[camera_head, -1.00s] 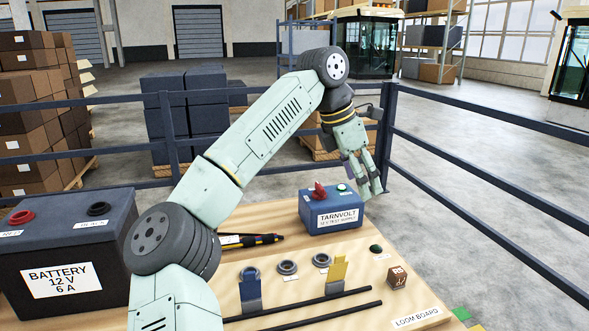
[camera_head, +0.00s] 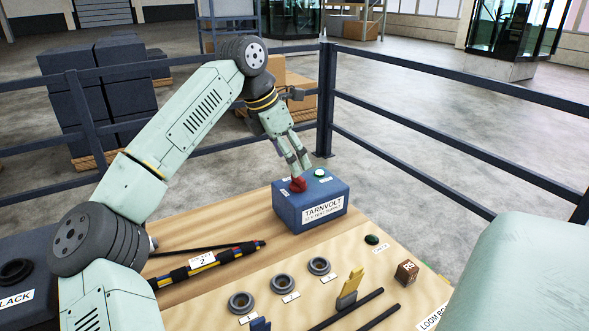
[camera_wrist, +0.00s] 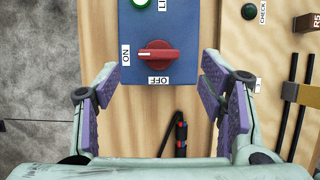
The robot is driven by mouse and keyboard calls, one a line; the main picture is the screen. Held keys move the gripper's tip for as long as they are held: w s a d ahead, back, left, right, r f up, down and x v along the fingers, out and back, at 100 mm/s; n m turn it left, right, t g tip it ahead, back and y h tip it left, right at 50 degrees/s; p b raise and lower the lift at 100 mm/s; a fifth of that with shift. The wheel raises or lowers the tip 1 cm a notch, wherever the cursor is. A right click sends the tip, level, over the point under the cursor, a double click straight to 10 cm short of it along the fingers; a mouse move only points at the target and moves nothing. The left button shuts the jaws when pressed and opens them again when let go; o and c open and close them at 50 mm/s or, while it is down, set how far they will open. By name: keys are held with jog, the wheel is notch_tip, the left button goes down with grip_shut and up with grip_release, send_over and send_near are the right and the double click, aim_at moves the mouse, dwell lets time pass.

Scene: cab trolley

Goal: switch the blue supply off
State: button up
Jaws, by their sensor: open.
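The blue supply (camera_head: 318,209), labelled TARNVOLT, stands on the wooden board. Its red knob (camera_head: 298,185) is on top at the left, and a lit green lamp (camera_head: 320,173) is beside it. In the wrist view the red knob (camera_wrist: 157,55) has its bar lying sideways, in line with the ON label (camera_wrist: 126,55) at left. The OFF label (camera_wrist: 158,80) is below the knob. My gripper (camera_head: 298,162) is open and empty, pointing down close above the knob. In the wrist view its fingers (camera_wrist: 160,85) lie left and right of the knob's column, apart from it.
A striped cable bundle (camera_head: 208,267), several grey rings (camera_head: 282,284), a yellow clip (camera_head: 350,288), black rods (camera_head: 345,310) and a brown R5 cube (camera_head: 406,272) lie on the board. A dark battery (camera_head: 15,270) stands at left. Blue railing (camera_head: 420,177) runs behind.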

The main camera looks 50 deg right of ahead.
aim_at(298, 182)
jog(key=p+x, duration=0.1)
jog(key=x, duration=0.4)
jog(key=shift+f, duration=0.35)
jog(key=shift+c, duration=0.5)
jog(key=c, duration=1.1)
